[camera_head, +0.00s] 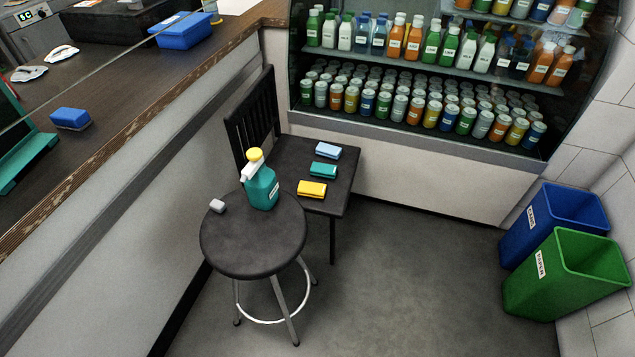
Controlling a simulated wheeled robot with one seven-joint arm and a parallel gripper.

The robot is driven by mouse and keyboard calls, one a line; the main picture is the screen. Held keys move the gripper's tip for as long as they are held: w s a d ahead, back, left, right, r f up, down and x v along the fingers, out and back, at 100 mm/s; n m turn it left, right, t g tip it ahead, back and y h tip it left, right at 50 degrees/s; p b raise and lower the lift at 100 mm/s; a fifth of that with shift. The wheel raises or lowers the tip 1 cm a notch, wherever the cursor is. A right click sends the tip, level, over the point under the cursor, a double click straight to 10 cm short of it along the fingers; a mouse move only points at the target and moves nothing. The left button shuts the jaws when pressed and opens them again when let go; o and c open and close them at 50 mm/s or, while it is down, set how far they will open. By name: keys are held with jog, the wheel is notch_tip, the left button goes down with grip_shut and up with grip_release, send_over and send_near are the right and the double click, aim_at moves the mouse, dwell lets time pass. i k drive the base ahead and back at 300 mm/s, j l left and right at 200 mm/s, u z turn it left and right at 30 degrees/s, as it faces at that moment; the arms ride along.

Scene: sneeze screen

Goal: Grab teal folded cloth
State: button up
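A teal folded cloth (324,170) lies on the seat of a black chair (277,155). It is the middle one of three folded cloths there. A light blue one (328,151) lies just behind it, and a yellow one (312,189) lies in front. The three lie apart, with small gaps of seat between them. Nothing covers the teal cloth. My gripper is not in view.
A round stool (253,245) stands in front of the chair, with a teal spray bottle (262,188) and a small grey block (217,206) on it. A drinks fridge (420,142) is behind. Blue (518,247) and green (530,297) bins stand right. Floor between is clear.

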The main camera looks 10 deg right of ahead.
aim_at(323, 169)
jog(key=u, duration=0.45)
jog(key=i+l+u, duration=0.15)
jog(key=l+u, duration=0.65)
jog(key=i+l+u, duration=0.1)
jog(key=l+u, duration=0.4)
jog(key=l, duration=0.85)
jog(key=k+l+u, duration=0.1)
jog(key=l, duration=0.8)
